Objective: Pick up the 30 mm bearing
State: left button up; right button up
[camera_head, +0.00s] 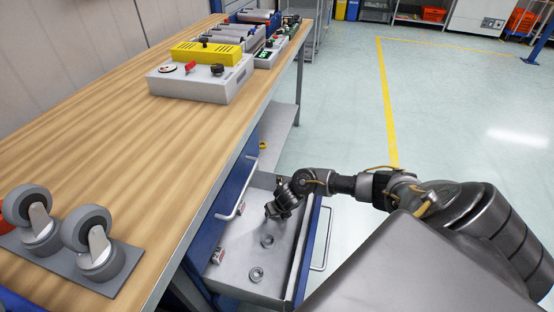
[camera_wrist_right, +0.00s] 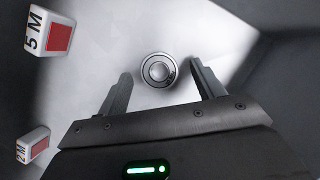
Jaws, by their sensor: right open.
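An open grey drawer (camera_head: 230,276) under the workbench holds small ring-shaped bearings. One bearing (camera_head: 267,240) lies mid-drawer and another bearing (camera_head: 257,274) lies nearer the front of the picture. My right gripper (camera_head: 272,212) is over the drawer, pointing down, open and empty. In the right wrist view a round bearing (camera_wrist_right: 158,70) lies on the drawer floor, in the gap between the open fingertips of the right gripper (camera_wrist_right: 161,74). I cannot tell which bearing this is in the head view, nor read any bearing's size. My left gripper is out of view.
Label blocks with red squares, one marked "5 M" (camera_wrist_right: 50,33) and one "2 M" (camera_wrist_right: 32,145), stand in the drawer. The drawer walls surround the gripper. The wooden bench (camera_head: 120,130) carries casters (camera_head: 95,240) and a control box (camera_head: 200,80).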

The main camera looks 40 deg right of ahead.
jog(key=shift+f, duration=0.15)
jog(key=c, duration=1.1)
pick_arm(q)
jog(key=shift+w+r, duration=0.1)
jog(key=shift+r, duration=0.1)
